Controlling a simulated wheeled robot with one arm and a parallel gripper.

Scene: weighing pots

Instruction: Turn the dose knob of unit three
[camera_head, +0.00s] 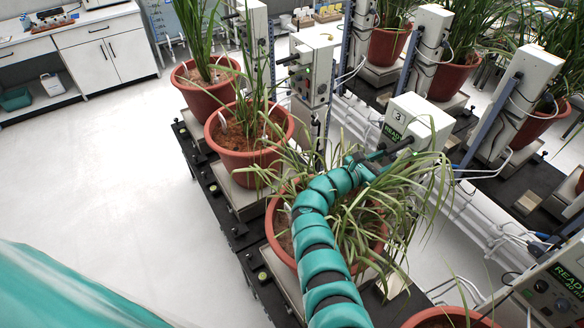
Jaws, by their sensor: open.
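Unit three (425,112) is a white box marked "3" with a green READY display, at the centre right behind a potted plant. My teal arm reaches up over that plant's red pot (277,222), and my gripper (399,147) is at the lower front of unit three, just below the display. Its dark fingers are open. I cannot make out the dose knob, as the gripper and long leaves cover that part of the box. Whether the fingers are around the knob or touching it cannot be told.
Drooping leaves (420,185) surround the gripper. More red pots (250,160) stand in a row on black benches. Another unit with a READY display (553,290) is at the lower right. White pipes run behind the bench. Open floor (100,180) lies to the left.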

